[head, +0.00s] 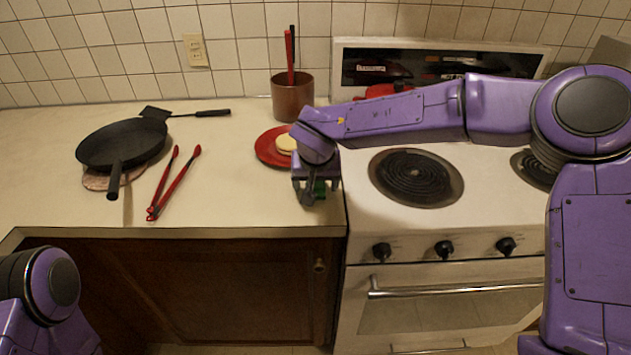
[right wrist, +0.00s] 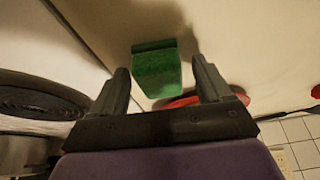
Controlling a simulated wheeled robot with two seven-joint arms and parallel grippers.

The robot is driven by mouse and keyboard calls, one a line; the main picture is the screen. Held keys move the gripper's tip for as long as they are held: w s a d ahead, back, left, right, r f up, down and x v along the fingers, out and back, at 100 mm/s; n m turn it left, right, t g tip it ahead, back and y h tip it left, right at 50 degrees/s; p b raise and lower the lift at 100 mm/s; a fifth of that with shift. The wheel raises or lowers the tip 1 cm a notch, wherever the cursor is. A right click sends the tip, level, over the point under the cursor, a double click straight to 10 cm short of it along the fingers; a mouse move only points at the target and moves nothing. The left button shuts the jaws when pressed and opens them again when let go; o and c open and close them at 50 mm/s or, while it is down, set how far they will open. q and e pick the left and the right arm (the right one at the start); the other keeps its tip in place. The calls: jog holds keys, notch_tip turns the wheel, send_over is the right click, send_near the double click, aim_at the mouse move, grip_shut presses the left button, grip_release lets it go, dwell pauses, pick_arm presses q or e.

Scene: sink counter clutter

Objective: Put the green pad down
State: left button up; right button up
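The green pad (right wrist: 157,72) shows between the two fingers of my right gripper (right wrist: 160,65) in the right wrist view. A gap shows between the pad and the right-hand finger, and the fingers are spread apart. In the head view my right gripper (head: 314,196) points down over the counter's front right corner, beside the stove. Only a small bit of the green pad (head: 320,186) shows there; the gripper hides the rest. I cannot tell for sure whether the pad touches the counter (head: 230,196). My left gripper is out of view.
A red plate (head: 266,149) with a pale round item lies just behind my right gripper, and a brown utensil crock (head: 292,97) stands behind it. Red tongs (head: 175,183) and a black pan (head: 122,145) lie left. The stove (head: 360,212) adjoins right. Counter between tongs and gripper is clear.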

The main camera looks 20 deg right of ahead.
jog(key=v, duration=1.2)
jog(key=shift+r, duration=0.2)
